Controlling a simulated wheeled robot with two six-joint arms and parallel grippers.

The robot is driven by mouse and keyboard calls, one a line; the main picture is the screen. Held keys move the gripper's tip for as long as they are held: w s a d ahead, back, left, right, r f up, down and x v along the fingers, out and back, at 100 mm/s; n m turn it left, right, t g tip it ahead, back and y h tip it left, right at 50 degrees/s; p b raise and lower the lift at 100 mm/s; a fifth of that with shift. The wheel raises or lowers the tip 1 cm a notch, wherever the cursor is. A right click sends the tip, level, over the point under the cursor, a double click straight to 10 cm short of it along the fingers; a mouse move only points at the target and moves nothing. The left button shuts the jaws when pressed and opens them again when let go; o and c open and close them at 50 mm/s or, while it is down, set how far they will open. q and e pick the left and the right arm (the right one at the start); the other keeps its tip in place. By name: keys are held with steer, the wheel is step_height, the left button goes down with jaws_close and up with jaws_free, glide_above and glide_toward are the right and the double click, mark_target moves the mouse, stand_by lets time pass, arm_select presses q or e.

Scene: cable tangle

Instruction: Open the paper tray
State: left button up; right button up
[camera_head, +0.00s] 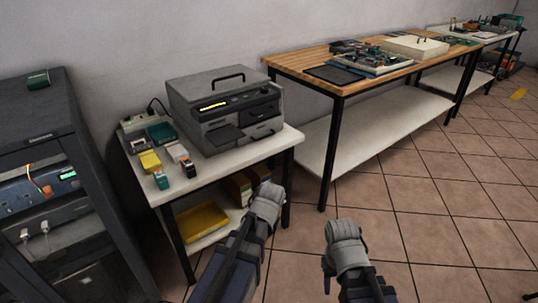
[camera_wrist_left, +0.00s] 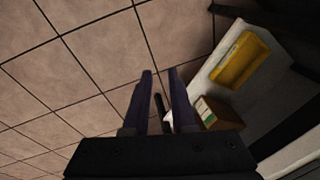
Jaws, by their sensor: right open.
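A grey printer-like machine (camera_head: 226,108) with a black top handle and a lit yellow strip stands on the white table in the head view. A dark flat tray (camera_head: 225,135) juts from its lower front; whether this or a closed front panel is the paper tray, I cannot tell. My right gripper (camera_head: 328,270) is low in front of the table, apart from the machine and open; its fingers are mostly hidden. My left gripper (camera_wrist_left: 160,75) shows two separated fingers, open, over the floor beside the table's lower shelf.
Small boxes (camera_head: 150,162) crowd the left of the white table (camera_head: 210,170). A yellow tray (camera_head: 203,221) and brown boxes sit on its lower shelf. A dark cabinet (camera_head: 60,140) stands left. A wooden workbench (camera_head: 300,65) is right. Tiled floor (camera_head: 430,200) is clear.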

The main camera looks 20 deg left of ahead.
arm_select(q)
steer(key=w+a+f+y+b, duration=0.1)
steer(key=w+a+f+b, duration=0.1)
steer(key=w, duration=0.3)
steer(key=m+t+y, duration=0.7)
steer(key=t+y, duration=0.1)
steer(key=y, duration=0.1)
glide_toward(269, 145)
step_height(269, 145, up, 3)
steer(key=w+a, duration=0.2)
steer(key=shift+b+x, duration=0.7)
steer(key=shift+x, duration=2.95)
steer(key=shift+s+f, duration=0.1)
steer(key=shift+f, duration=0.05)
arm_select(e)
step_height(269, 145, down, 5)
arm_select(q)
steer(key=shift+c, duration=0.2)
jaws_close()
